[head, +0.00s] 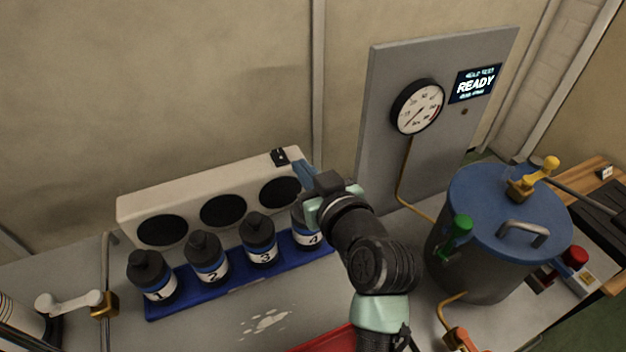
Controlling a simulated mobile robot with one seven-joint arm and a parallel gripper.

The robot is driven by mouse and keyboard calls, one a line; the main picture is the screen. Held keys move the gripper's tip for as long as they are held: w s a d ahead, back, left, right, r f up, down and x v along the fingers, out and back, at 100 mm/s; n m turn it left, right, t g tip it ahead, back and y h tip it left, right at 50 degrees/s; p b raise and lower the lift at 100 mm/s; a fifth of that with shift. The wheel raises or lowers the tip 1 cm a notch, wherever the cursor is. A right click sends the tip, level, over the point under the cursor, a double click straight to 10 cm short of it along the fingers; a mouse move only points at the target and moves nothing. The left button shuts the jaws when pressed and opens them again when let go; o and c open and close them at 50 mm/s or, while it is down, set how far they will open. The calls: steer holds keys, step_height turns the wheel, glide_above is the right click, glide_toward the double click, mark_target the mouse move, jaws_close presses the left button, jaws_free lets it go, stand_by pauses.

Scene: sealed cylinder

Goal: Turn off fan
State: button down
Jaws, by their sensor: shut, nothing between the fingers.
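The fan (210,197) looks to be the long white box with three round dark openings, standing at the back of the bench against the wall. A small black switch (280,157) sits on its top near the right end. My gripper (304,170) is shut and empty, with its blue-grey fingertips at the right end of the fan, close to the switch and to its right. I cannot tell whether they touch the box. The switch's exact position is too small to read. My arm covers part of the bench right of the fan.
Numbered black bottles (207,257) stand in a blue tray (240,284) before the fan. To the right are a blue-lidded cylinder (508,215) with a yellow valve handle (533,180), and a grey panel with a gauge (417,107) and a READY display (475,84). White powder (264,322) lies on the bench.

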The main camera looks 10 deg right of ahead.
steer(key=shift+f+v, duration=0.15)
steer(key=shift+v, duration=0.65)
steer(key=shift+f+v, duration=0.1)
steer(key=shift+v, duration=0.65)
steer(key=shift+s+d, duration=0.1)
steer(key=shift+s, duration=0.05)
step_height(320, 180, up, 16)
steer(key=w+a+t+h+p, duration=0.1)
steer(key=t+p, duration=0.2)
steer(key=s+a+r+m+t+h+p, duration=0.1)
steer(key=s+r+t+p, duration=0.1)
steer(key=r, duration=0.9)
steer(key=s+a+r+m+t+h+p, duration=0.1)
steer(key=s+r+t+p, duration=0.1)
steer(key=s+r+t, duration=0.2)
steer(key=s+a+r+m+t+h+p, duration=0.1)
steer(key=s+r+t, duration=0.3)
steer(key=r, duration=1.5)
steer(key=s+p, duration=0.1)
steer(key=s, duration=0.3)
steer(key=shift+r+m+h, duration=0.3)
steer(key=shift+a, duration=0.1)
